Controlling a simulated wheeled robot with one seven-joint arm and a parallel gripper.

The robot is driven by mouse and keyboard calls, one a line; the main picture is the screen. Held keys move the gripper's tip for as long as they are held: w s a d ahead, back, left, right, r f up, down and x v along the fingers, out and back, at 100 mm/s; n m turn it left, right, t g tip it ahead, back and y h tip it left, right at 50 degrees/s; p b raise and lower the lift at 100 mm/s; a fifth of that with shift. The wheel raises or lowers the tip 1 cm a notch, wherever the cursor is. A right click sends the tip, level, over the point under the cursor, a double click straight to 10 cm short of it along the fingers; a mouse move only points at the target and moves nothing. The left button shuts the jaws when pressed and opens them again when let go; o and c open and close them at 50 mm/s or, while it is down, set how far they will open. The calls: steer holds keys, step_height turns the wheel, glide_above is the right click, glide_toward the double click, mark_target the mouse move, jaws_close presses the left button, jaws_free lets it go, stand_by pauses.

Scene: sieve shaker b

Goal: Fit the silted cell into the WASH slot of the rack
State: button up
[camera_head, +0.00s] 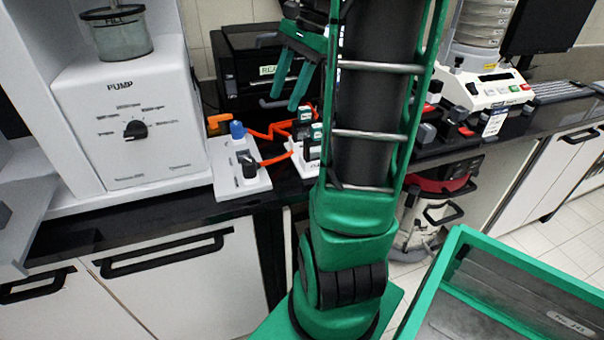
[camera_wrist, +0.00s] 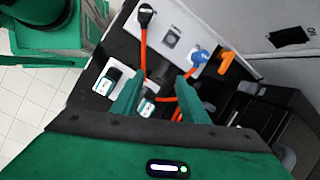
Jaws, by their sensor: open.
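My gripper (camera_head: 285,103) is open and empty above the back of the bench; its two green fingers also show in the wrist view (camera_wrist: 159,82). Two small cells with dark and teal tops and white labels are near it. One cell (camera_wrist: 147,106) appears between the fingers in the wrist view, below them. The other cell (camera_wrist: 109,79) stands on a white rack (camera_wrist: 98,86) to the left. In the head view a cell (camera_head: 304,118) and another cell (camera_head: 313,141) show by the rack (camera_head: 299,160), partly behind my arm. I cannot tell which is silted, nor read the slot labels.
Orange cables (camera_head: 276,160) run beside the cells from a white plate (camera_head: 227,183) with a blue connector (camera_head: 237,130) and black plug (camera_head: 249,166). A white pump (camera_head: 120,125) stands left, a black machine (camera_head: 240,60) behind, a sieve shaker (camera_head: 487,90) right.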

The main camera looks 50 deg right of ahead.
steer(key=s+a+f+n+g+h, duration=0.1)
steer(key=s+a+f+n, duration=0.45)
steer(key=a, duration=0.35)
steer(key=s+a+f+n+g+h, duration=0.1)
steer(key=s+a+f+n+h, duration=0.1)
steer(key=s+f+n, duration=0.3)
steer(key=s+n, duration=0.2)
steer(key=s, duration=0.2)
steer(key=shift+s+a+f+g, duration=0.15)
steer(key=shift+f+g, duration=0.15)
steer(key=shift+f, duration=0.1)
